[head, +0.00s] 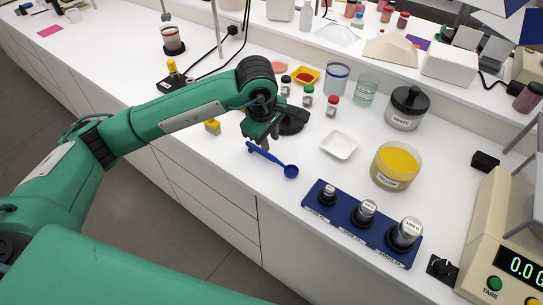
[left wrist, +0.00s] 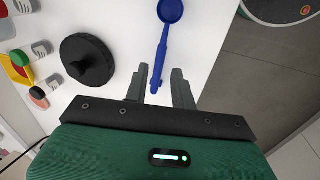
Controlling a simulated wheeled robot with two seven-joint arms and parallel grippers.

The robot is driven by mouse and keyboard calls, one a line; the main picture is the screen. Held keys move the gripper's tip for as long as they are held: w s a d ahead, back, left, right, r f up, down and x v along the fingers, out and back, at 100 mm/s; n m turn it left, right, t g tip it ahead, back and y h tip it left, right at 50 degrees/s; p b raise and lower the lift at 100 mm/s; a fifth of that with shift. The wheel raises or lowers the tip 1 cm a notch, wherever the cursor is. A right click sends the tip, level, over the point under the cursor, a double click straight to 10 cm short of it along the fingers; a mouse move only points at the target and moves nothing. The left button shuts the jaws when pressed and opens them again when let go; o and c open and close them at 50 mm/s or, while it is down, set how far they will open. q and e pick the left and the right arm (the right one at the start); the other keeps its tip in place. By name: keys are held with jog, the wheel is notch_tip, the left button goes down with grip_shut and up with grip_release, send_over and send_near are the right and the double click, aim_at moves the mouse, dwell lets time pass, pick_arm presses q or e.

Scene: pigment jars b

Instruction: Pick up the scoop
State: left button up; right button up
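The blue scoop (head: 268,157) lies on the white bench near its front edge, its round bowl to the right and its handle to the left. My left gripper (head: 262,143) is just above the handle in the head view. In the left wrist view the scoop (left wrist: 163,47) has its bowl at the top, and its handle end reaches toward the space between the fingertips of my left gripper (left wrist: 158,80). The fingers are apart, with gaps beside the handle. Whether the fingers are level with the handle is hard to tell. My right gripper is not in view.
A black lid (left wrist: 87,62) lies close to my left gripper. A white dish (head: 339,145), a yellow pigment jar (head: 396,165) and a blue weight rack (head: 345,231) stand to the right. Small jars and glasses stand behind. The bench's front edge is close to the scoop.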

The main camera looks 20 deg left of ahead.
aim_at(272, 157)
pick_arm(q)
jog(key=f, duration=0.3)
jog(key=shift+w+d+f, duration=0.1)
jog(key=shift+w, duration=0.15)
jog(key=shift+f+p, duration=0.45)
jog(key=shift+p, duration=0.15)
jog(key=f, duration=0.1)
jog(key=f+p, duration=0.1)
jog(key=f, duration=0.1)
jog(key=shift+w+d+f+p, duration=0.1)
jog(key=shift+w+f+p, duration=0.05)
jog(key=shift+w+p, duration=0.15)
jog(key=shift+f, duration=0.55)
grip_shut()
